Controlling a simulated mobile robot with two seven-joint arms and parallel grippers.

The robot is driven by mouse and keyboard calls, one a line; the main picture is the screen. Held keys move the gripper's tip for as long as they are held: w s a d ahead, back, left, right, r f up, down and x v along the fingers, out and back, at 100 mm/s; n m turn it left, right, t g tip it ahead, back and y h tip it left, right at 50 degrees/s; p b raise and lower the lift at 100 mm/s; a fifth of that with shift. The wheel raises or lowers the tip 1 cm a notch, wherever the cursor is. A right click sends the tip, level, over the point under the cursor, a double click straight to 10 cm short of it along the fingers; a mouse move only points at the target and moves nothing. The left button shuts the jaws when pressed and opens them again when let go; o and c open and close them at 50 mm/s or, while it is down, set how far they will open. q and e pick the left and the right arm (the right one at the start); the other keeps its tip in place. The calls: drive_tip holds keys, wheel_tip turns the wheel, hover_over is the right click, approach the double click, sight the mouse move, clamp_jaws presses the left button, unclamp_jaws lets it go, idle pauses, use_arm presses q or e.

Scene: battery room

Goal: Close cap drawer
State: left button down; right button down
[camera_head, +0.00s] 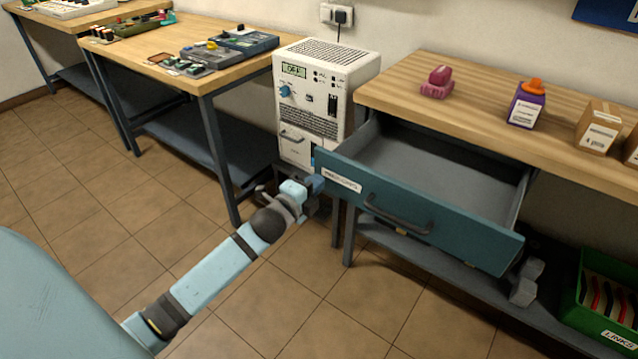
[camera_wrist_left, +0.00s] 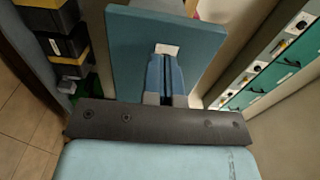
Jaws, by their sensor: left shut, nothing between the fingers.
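The cap drawer (camera_head: 440,222) is pulled well out from under the right-hand workbench. It has a teal front with a dark bar handle (camera_head: 397,214) and a white label (camera_head: 342,180); its grey inside looks empty where visible. My left gripper (camera_head: 317,182) is at the left end of the drawer front, near the label. In the left wrist view, its blue fingers (camera_wrist_left: 167,75) are together with nothing between them, against or just short of the teal front (camera_wrist_left: 135,50) by the label. Whether they touch cannot be told. My right gripper is not seen.
A white power unit (camera_head: 322,95) stands left of the drawer, close to my gripper. The workbench top (camera_head: 455,108) holds a pink object (camera_head: 438,82), a purple box (camera_head: 526,105) and a cardboard box (camera_head: 598,127). A green bin (camera_head: 600,320) is low at right. Open floor lies in front.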

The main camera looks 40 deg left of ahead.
sight(352, 150)
use_arm(q)
drive_tip(key=shift+w, duration=0.8)
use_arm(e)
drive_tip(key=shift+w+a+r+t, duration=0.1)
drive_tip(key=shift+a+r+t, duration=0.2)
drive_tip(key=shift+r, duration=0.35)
